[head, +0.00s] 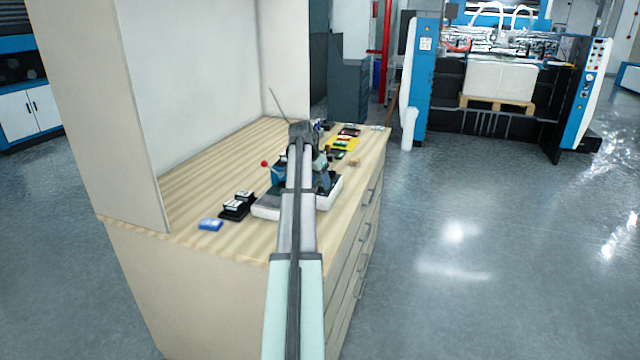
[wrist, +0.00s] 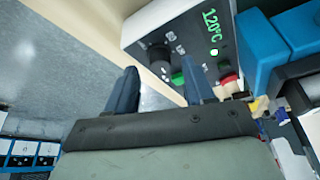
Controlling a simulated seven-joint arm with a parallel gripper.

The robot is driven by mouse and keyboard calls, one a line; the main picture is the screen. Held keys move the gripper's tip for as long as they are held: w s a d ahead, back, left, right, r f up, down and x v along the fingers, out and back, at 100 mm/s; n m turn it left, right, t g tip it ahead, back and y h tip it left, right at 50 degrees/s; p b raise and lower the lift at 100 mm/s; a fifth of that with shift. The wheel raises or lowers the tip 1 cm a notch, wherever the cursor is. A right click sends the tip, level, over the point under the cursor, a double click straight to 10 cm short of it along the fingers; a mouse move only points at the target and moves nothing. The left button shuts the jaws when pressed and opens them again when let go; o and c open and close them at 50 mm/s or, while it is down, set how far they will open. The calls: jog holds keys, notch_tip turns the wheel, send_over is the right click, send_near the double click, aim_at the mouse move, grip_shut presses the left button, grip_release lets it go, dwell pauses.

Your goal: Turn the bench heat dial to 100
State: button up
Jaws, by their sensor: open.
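In the head view, the white-based bench machine (head: 267,208) stands on the wooden bench, partly hidden behind my arm, and the dial cannot be made out.
A green button (wrist: 178,77) and a red button (wrist: 228,76) sit close to the right finger. Blue machine parts (wrist: 255,50) stand to the right. On the bench (head: 180,190) are black holders (head: 234,212), a blue pack (head: 210,224) and a yellow item (head: 352,143).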

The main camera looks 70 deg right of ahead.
jog(key=shift+x, duration=0.9)
jog(key=shift+c, duration=0.4)
grip_shut()
